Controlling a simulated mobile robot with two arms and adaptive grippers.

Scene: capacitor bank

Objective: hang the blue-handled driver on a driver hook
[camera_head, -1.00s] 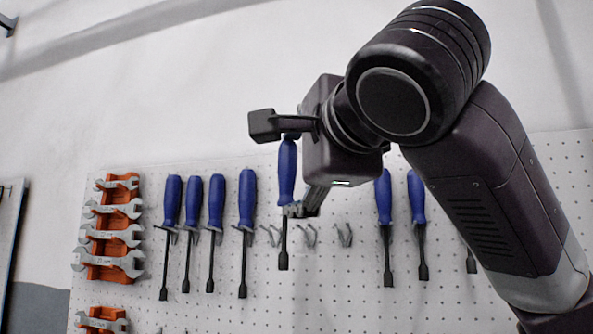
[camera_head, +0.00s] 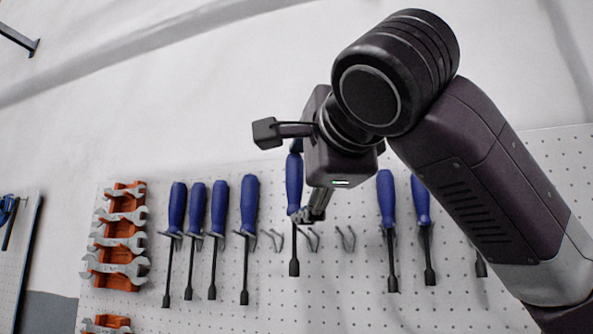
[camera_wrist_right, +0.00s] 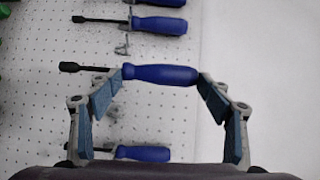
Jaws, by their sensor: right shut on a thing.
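The held blue-handled driver (camera_head: 294,183) hangs upright in front of the pegboard, its dark shaft pointing down. My right gripper (camera_head: 306,214) is shut on it near the lower end of the handle. In the wrist view the driver (camera_wrist_right: 160,75) lies across the picture between the fingers (camera_wrist_right: 160,80), its tip to the left. Empty driver hooks show on the board: one left of the shaft (camera_head: 274,240), one just right of it (camera_head: 312,240) and one farther right (camera_head: 346,238). I cannot tell the driver's gap to the board. My left gripper is out of view.
Several blue-handled drivers (camera_head: 249,205) hang in the row left of the empty hooks, and more (camera_head: 387,200) hang to the right. Orange racks of wrenches (camera_head: 120,240) are at the board's left. My right arm covers the board's right part.

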